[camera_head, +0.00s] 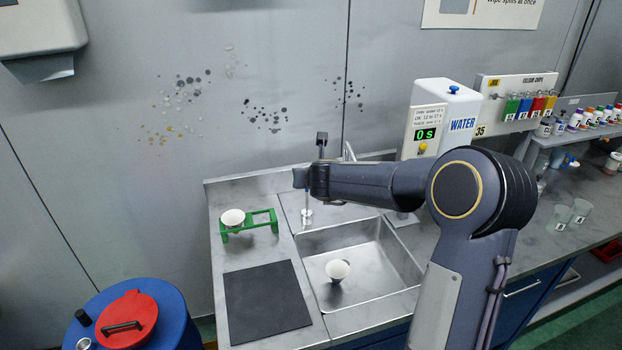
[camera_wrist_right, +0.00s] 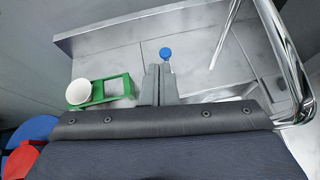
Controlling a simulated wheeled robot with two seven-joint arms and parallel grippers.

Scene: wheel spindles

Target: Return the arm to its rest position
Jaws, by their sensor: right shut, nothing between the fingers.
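My right arm (camera_head: 380,182) comes in from the right in the head view and reaches left across the back of the sink. Its hand is over the counter's back part, right of the green rack, and its fingers are hard to make out there. In the right wrist view my right gripper (camera_wrist_right: 158,74) shows its two grey fingers together, with nothing between them. A blue knob (camera_wrist_right: 165,53) appears just beyond the fingertips; I cannot tell the gap. My left gripper is in neither view.
A green rack (camera_head: 262,227) holds a white cup (camera_head: 232,218). Another white cup (camera_head: 337,270) is in the sink (camera_head: 385,262). The chrome faucet (camera_wrist_right: 225,35) rises close to the right hand. A black mat (camera_head: 266,302) lies bare. A water dispenser (camera_head: 450,105) stands behind the arm.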

